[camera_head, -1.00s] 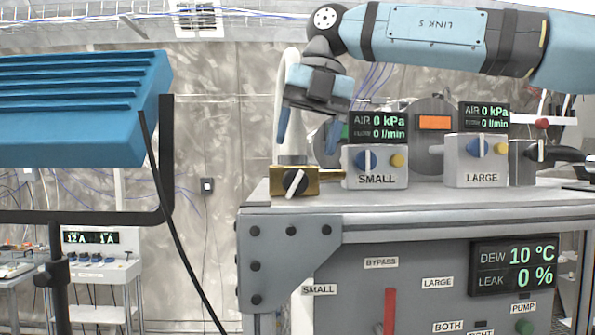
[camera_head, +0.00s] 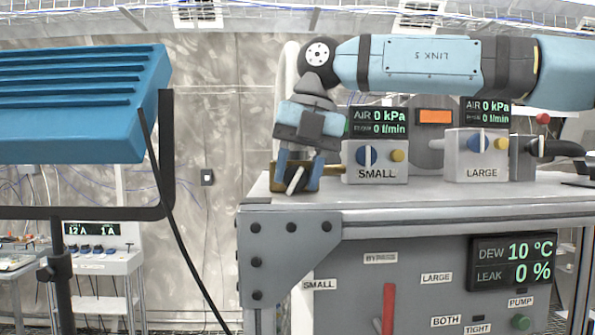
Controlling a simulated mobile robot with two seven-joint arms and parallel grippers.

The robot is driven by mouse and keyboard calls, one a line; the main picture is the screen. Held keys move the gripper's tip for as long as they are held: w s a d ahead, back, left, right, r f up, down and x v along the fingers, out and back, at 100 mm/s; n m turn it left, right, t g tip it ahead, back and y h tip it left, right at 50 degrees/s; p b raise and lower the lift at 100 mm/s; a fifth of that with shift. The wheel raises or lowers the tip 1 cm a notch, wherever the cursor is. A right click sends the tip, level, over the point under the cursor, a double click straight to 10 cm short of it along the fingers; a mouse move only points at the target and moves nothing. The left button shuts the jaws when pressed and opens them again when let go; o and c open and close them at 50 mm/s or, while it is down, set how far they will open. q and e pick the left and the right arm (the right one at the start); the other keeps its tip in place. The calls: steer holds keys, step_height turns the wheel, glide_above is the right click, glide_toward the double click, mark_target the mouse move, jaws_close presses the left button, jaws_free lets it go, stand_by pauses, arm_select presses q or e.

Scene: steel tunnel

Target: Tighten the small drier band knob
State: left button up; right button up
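A brass block (camera_head: 318,184) with a black round knob carrying a white pointer bar (camera_head: 296,180) sits at the left end of the bench top, left of the grey SMALL box (camera_head: 376,173). The pointer bar is tilted. My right gripper (camera_head: 299,177) points down over this block, its blue fingers apart on either side of the knob. The fingers partly hide the block, and I cannot tell whether they touch the knob. The SMALL box has a blue knob (camera_head: 367,156) and a yellow button (camera_head: 398,156). My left gripper is not in view.
The grey LARGE box (camera_head: 477,173) stands on the bench top (camera_head: 430,190) to the right. Displays above the boxes read 0 kPa. A lower panel display (camera_head: 514,261) reads dew 10 °C, leak 0 %. A blue ribbed unit (camera_head: 75,105) on a black stand fills the left.

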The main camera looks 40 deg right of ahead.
steer(key=shift+d+f+t+y+b, duration=0.1)
steer(key=shift+f+t+y+b, duration=0.2)
steer(key=shift+b, duration=0.6)
steer(key=shift+r+y, duration=0.2)
steer(key=shift+y, duration=0.1)
steer(key=shift+r, duration=0.15)
steer(key=o, duration=0.9)
steer(key=shift+o, duration=0.2)
steer(key=shift+r, duration=0.25)
steer(key=b+v, duration=0.1)
steer(key=v, duration=1.2)
steer(key=shift+s+d+b, duration=0.15)
steer(key=shift+s+b, duration=0.05)
steer(key=shift+b, duration=0.15)
steer(key=shift+r, duration=0.1)
steer(key=shift+c, duration=0.3)
